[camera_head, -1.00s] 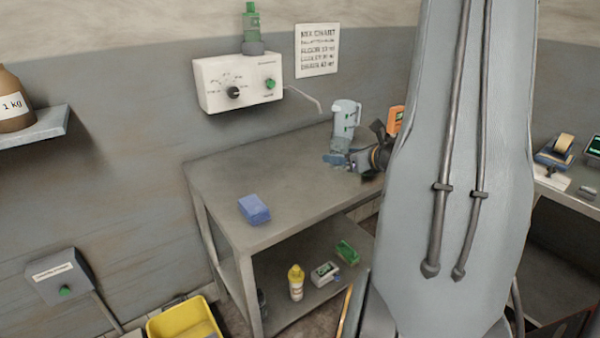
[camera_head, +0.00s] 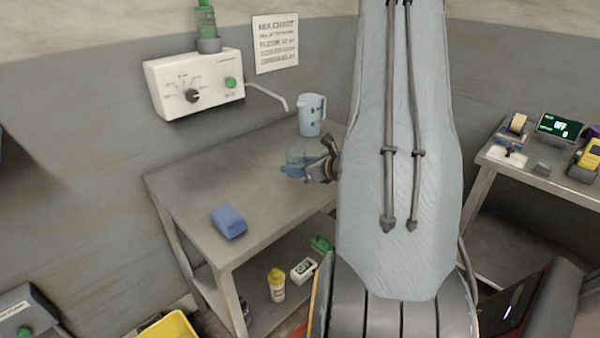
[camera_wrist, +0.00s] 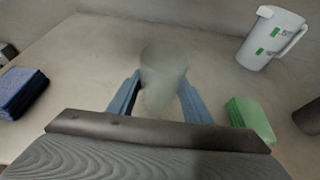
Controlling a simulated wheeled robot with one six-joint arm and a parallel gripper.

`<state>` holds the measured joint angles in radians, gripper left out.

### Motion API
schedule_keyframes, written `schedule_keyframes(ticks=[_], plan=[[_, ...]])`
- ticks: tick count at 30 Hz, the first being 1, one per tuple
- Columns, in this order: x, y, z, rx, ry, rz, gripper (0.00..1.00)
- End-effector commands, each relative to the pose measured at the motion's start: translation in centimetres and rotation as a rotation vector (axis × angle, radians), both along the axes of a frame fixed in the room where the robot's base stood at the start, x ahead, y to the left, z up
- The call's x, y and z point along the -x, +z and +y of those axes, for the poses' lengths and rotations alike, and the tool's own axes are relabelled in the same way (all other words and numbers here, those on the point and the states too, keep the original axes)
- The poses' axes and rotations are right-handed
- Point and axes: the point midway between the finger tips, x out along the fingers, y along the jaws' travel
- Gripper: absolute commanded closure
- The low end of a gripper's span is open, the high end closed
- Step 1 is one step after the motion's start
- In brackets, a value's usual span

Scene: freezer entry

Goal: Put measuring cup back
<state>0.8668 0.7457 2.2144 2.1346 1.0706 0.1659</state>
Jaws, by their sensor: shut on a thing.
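A small clear, see-through measuring cup (camera_wrist: 163,72) is between the blue fingers of my gripper (camera_wrist: 156,98) in the wrist view. The gripper is shut on it. In the head view the cup (camera_head: 296,155) is faint beside my gripper (camera_head: 304,172), over the grey bench (camera_head: 190,187). I cannot tell whether its base touches the bench. My arm hides part of the bench's right side.
A jug with green marks (camera_head: 311,116) stands farther back on the bench, and a blue block (camera_head: 228,222) lies near the front. A green block (camera_wrist: 250,118) is right of the gripper. A wall dispenser (camera_head: 193,85) has a spout over the bench. The bench middle is clear.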

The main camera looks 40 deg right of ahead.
Motion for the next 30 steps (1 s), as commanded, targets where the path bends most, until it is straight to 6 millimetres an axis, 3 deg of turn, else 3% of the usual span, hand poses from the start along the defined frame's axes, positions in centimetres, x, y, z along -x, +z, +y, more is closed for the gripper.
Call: schedule_keyframes(ticks=[9,23,24,27,30], plan=[[0.2,-3.2,-0.2,-0.002,-0.003,0.001,0.82],[0.1,-3.8,-0.2,0.0,-0.004,0.0,0.82],[0.1,-3.8,-0.2,0.0,-0.004,0.0,0.52],[0.1,-3.8,-0.2,0.0,-0.004,0.0,0.36],[0.2,-3.8,-0.2,0.0,-0.004,0.0,0.36]])
